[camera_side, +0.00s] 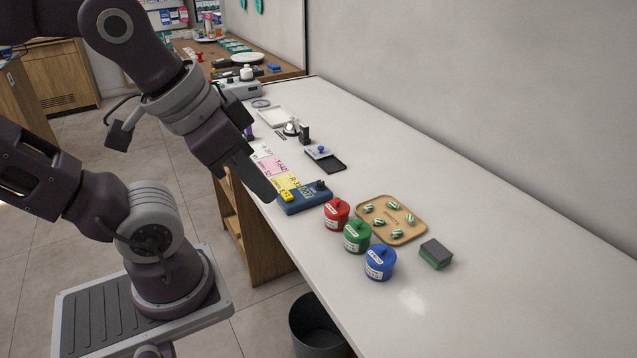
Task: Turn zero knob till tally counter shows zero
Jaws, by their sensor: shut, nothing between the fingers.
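A blue box-shaped device (303,199) sits near the counter's front edge, with small pale figures on its top that are too small to read. It looks like the tally counter. A dark knob (320,185) stands at its right back corner, and a yellow button (286,196) is at its left. My gripper (269,195) points down just left of the device, over the counter's front edge. It appears apart from the knob. It is shut and empty, and hides part of the coloured cards behind it.
Red (336,212), green (357,238) and blue (380,263) lidded pots stand right of the device. Behind them lie a wooden tray (362,217) of striped pieces and a green-black sponge (436,254). A black pad (326,161) and a small bell-like metal item (291,128) sit farther back.

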